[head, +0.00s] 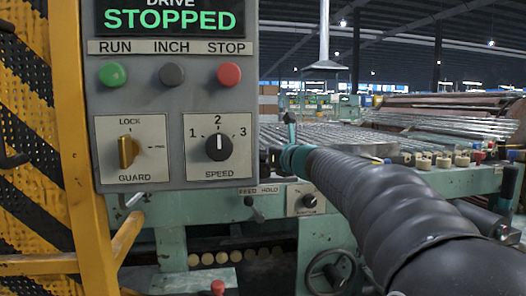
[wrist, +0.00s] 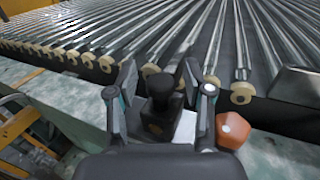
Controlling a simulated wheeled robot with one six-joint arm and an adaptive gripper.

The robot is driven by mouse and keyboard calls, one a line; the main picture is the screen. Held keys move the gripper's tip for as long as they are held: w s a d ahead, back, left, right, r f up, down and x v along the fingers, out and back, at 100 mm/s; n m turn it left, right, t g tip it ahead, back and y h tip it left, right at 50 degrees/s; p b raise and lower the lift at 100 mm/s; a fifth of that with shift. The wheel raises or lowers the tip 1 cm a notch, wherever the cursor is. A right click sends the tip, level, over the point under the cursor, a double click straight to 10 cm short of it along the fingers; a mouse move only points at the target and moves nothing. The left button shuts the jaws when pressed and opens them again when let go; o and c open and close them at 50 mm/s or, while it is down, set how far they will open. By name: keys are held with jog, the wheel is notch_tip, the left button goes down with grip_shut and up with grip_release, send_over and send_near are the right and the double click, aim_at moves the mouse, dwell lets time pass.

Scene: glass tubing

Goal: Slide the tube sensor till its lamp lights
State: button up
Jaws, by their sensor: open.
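In the wrist view my gripper (wrist: 158,84) is open, its two fingers spread to the left and right of a small dark block with a black knob on top (wrist: 160,92). This looks like the tube sensor; a pale plate shows beside its base. I cannot tell whether either finger touches it. A brown-orange faceted knob or cap (wrist: 232,130) sits just right of the right finger; I see no clear glow and cannot tell if it is the lamp. In the head view my gripper is small and largely hidden behind my dark ribbed arm, at the machine's near edge.
Glass tubes (wrist: 215,40) lie in rows on the machine bed beyond the gripper, over pale rollers (wrist: 102,64). A grey control panel (head: 170,185) reads "DRIVE STOPPED". A yellow guard frame (head: 75,150) stands at left. A handwheel (head: 330,272) is below the bed.

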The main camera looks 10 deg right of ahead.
grip_shut()
jog(key=shift+a+b, duration=0.4)
jog(key=shift+a, duration=0.15)
grip_release()
jog(key=shift+d, duration=0.1)
jog(key=v, duration=1.2)
